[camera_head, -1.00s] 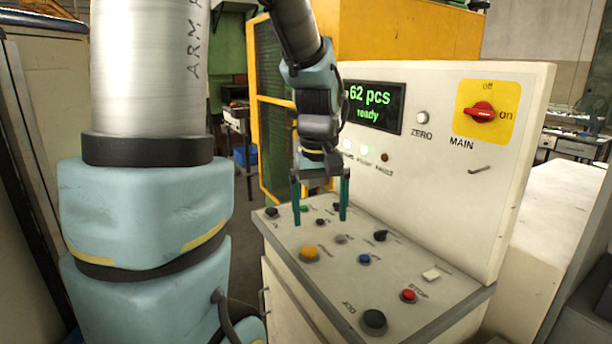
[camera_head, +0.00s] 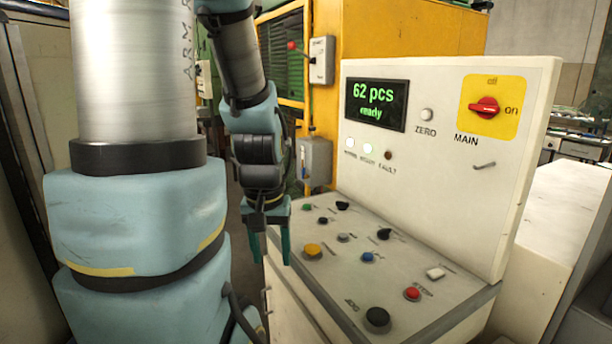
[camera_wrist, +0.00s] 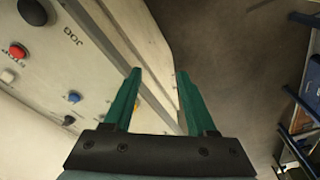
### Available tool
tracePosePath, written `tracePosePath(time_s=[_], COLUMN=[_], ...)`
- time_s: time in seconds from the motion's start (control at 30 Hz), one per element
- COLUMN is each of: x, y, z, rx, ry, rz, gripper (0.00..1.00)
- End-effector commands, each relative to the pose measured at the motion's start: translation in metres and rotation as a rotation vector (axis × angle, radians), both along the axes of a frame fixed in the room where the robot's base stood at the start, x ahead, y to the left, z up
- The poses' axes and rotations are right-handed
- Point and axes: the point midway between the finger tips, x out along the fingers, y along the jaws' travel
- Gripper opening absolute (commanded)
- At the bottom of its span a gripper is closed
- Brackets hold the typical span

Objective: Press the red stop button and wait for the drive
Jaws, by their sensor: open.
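The red stop button (camera_head: 412,293) sits near the front right of the sloping control panel (camera_head: 325,262), with the label STOP beside it. It also shows in the wrist view (camera_wrist: 17,50) at the upper left. My gripper (camera_head: 268,248) is open and empty, its two green fingers pointing down at the left edge of the panel. It is well to the left of the red button and not touching it. In the wrist view the fingers (camera_wrist: 158,100) hang over the panel's edge and the floor. The display (camera_head: 376,105) reads "62 pcs" and "ready".
A black JOG button (camera_head: 377,318), a white button (camera_head: 435,273), a blue button (camera_head: 367,257) and a yellow button (camera_head: 312,250) are near the red one. A red MAIN switch (camera_head: 485,107) is on the upright panel. Bare floor (camera_wrist: 235,70) lies beside the console.

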Motion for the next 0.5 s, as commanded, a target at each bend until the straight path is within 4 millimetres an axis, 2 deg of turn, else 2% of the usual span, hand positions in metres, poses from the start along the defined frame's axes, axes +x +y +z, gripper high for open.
tracePosePath(time_s=[0.03,0.5], x=[0.0,0.0002], y=[-0.0001,-0.0001], z=[0.0,0.0], rx=[0.0,0.0], ry=[0.0,0.0], rz=[0.0,0.0], gripper=[0.51,0.0])
